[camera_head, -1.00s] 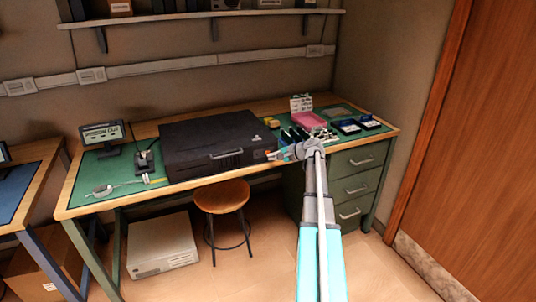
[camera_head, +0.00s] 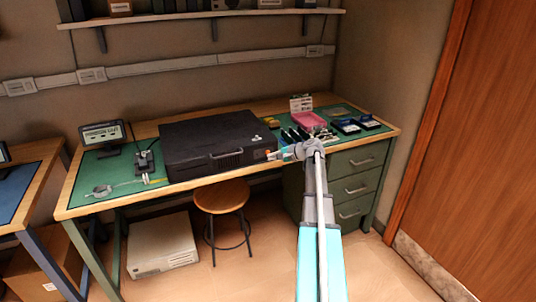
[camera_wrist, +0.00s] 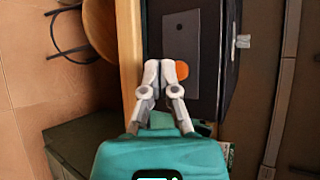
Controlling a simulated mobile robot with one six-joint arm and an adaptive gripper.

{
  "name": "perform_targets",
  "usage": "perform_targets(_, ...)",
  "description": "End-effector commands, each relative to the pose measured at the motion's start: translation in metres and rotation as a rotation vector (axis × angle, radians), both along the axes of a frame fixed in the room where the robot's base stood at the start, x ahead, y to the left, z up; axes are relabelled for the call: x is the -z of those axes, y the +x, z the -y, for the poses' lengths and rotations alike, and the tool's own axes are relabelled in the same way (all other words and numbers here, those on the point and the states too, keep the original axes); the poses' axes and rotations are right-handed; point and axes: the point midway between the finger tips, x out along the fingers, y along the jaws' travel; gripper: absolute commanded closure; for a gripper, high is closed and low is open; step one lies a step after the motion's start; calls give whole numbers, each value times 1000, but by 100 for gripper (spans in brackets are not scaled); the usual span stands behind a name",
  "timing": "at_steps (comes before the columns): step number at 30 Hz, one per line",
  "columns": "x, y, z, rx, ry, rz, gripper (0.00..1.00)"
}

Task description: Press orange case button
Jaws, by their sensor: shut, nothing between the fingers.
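The black computer case (camera_head: 215,150) lies flat on the green-topped workbench. Its orange button (camera_wrist: 181,70) shows on the front face in the wrist view, partly behind my right fingertip. In the head view a small orange spot shows at the case's right front end (camera_head: 268,153). My gripper (camera_wrist: 166,70) is shut and empty, its fingertips together in front of the case's front face and overlapping the left edge of the button. It also shows in the head view (camera_head: 278,154), close to the case's right front corner. I cannot tell whether the fingertips touch the button.
A pink bin (camera_head: 308,120) and dark trays (camera_head: 345,126) are on the bench right of the case. A display sign (camera_head: 102,134) stands at the left. A wooden stool (camera_head: 222,196) is below the front edge, beside a pale case (camera_head: 162,245) on the floor.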

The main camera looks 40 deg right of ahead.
Motion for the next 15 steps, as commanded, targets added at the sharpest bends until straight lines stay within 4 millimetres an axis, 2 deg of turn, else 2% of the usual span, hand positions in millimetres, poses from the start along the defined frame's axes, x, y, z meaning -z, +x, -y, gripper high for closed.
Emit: perform_targets(15, 0, 8, 3, 1, 0, -1, 100)
